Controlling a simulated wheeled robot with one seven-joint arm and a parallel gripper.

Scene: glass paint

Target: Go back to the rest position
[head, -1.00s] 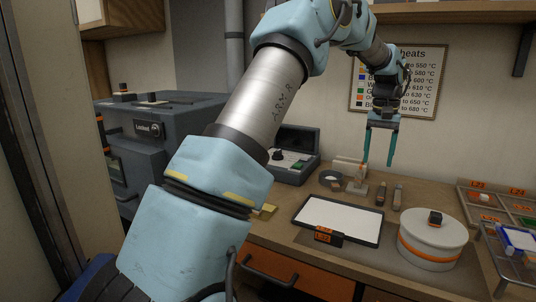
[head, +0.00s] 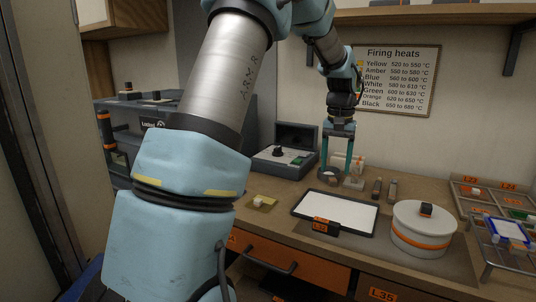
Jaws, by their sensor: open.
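My gripper (head: 336,172) hangs fingers down over the back of the workbench (head: 285,220), with its two teal fingers apart and nothing seen between them. It is in front of the wall, behind the framed white panel (head: 336,211) and to the right of the grey control box (head: 284,160). The fingertips reach down in the picture to the small items at the back of the bench. I cannot tell whether they touch any of them. My arm crosses the left and upper middle of the view and hides part of the grey kiln.
A white round pot (head: 422,232) with an orange band stands on the right, near a compartment tray (head: 478,190) and a rack with a blue-edged piece (head: 509,231). A yellow piece (head: 262,201) lies left of the panel. A firing-heats chart (head: 397,80) hangs behind.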

